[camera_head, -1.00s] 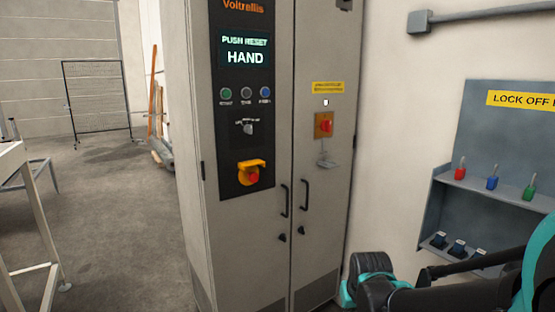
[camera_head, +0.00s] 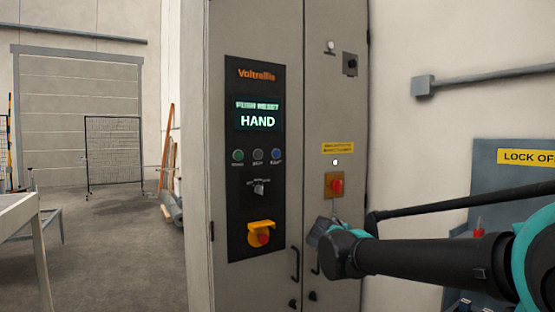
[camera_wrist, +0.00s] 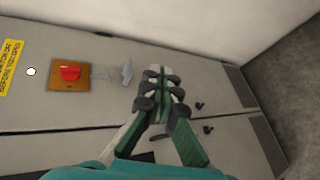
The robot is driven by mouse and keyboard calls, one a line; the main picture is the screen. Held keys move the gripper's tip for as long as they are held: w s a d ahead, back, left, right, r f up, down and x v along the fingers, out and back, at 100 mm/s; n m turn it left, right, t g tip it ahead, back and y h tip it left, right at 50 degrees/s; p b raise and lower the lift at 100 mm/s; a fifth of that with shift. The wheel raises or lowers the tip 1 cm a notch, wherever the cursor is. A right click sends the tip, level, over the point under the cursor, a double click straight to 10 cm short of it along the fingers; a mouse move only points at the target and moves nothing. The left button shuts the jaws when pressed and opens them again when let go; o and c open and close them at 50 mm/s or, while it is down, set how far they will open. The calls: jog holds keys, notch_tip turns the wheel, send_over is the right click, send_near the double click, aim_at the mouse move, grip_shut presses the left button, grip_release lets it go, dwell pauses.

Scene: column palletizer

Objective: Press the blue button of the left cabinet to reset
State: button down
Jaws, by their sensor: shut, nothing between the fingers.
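The grey cabinet (camera_head: 275,25) stands upright with a dark control panel on its left door. The blue button (camera_head: 277,154) is the rightmost of three round buttons in a row, below a display reading "PUSH RESET" and "HAND". My arm reaches in from the right in the head view, its wrist in front of the right door, lower and to the right of the blue button. My gripper (camera_wrist: 160,73) is shut and empty in the wrist view, with the cabinet doors behind it. The blue button does not show in the wrist view.
A red rotary switch (camera_head: 336,185) on an orange plate sits on the right door; it also shows in the wrist view (camera_wrist: 70,74). A yellow emergency stop housing (camera_head: 261,228) is low on the panel. A lock-off board (camera_head: 500,185) hangs on the right wall.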

aim_at(280, 155)
jog(key=w+a+r+n+t+y, duration=0.1)
jog(key=w+a+r+n+t, duration=0.3)
jog(key=a+r, duration=0.5)
jog(key=w+a+r+n+t+y, duration=0.2)
jog(key=w+a+r+n+t, duration=0.2)
jog(key=a+r+n, duration=0.5)
notch_tip(280, 155, up, 9)
jog(key=shift+a+f, duration=0.2)
jog(key=shift+w+a, duration=0.8)
jog(key=shift+w, duration=0.45)
jog(key=shift+w+a, duration=0.85)
jog(key=shift+w, duration=0.35)
jog(key=shift+w+a, duration=0.8)
jog(key=shift+w, duration=0.45)
jog(key=shift+w+a, duration=0.2)
jog(key=shift+w, duration=0.15)
